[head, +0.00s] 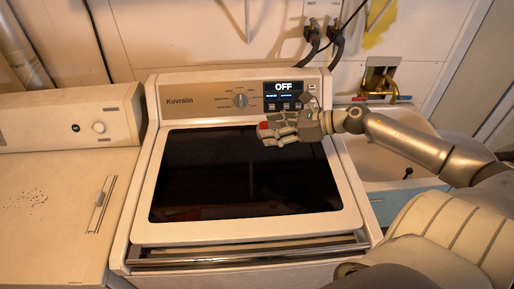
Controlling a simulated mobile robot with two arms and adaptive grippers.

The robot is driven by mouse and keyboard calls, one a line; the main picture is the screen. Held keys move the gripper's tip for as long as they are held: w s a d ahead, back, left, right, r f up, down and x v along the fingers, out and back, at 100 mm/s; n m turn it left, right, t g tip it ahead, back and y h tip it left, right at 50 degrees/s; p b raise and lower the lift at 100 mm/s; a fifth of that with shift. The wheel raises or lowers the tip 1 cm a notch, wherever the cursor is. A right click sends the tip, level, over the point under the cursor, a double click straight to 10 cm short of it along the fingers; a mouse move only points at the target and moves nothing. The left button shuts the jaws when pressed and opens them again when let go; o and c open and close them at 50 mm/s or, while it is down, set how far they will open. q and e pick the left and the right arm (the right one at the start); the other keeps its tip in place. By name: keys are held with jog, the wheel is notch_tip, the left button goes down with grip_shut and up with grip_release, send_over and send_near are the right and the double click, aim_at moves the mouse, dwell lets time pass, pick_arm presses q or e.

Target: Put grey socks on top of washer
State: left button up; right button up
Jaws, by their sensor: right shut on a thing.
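The washer (139,215) stands in the middle, white with a shut dark glass lid (245,180) and a panel reading OFF. My right gripper (277,129) reaches in from the right and is over the back right part of the lid. It is shut on a small grey bundle with a red end (264,127), which looks like the grey socks. The fingers hide much of the bundle, and its edges are hard to tell from the grey gripper. I cannot tell how high it is above the glass. My left gripper is not in view.
Another white machine (50,220) stands close at the left, with dark specks on its top. A sink (375,160) with a brass faucet (378,80) is at the right. Hoses and cables hang on the back wall. The lid's left and front are mostly clear.

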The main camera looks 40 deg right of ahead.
jog(key=p, duration=0.1)
send_over(257, 158)
jog(key=d, duration=0.1)
jog(key=f, duration=0.4)
jog(key=shift+s+f, duration=0.1)
jog(key=shift+s, duration=0.15)
jog(key=shift+w+a+f+p, duration=0.35)
jog(key=shift+a+f, duration=0.1)
jog(key=shift+f, duration=0.15)
jog(key=shift+f+p, duration=0.6)
jog(key=shift+f, duration=1.1)
jog(key=shift+f, duration=0.2)
jog(key=o, duration=1)
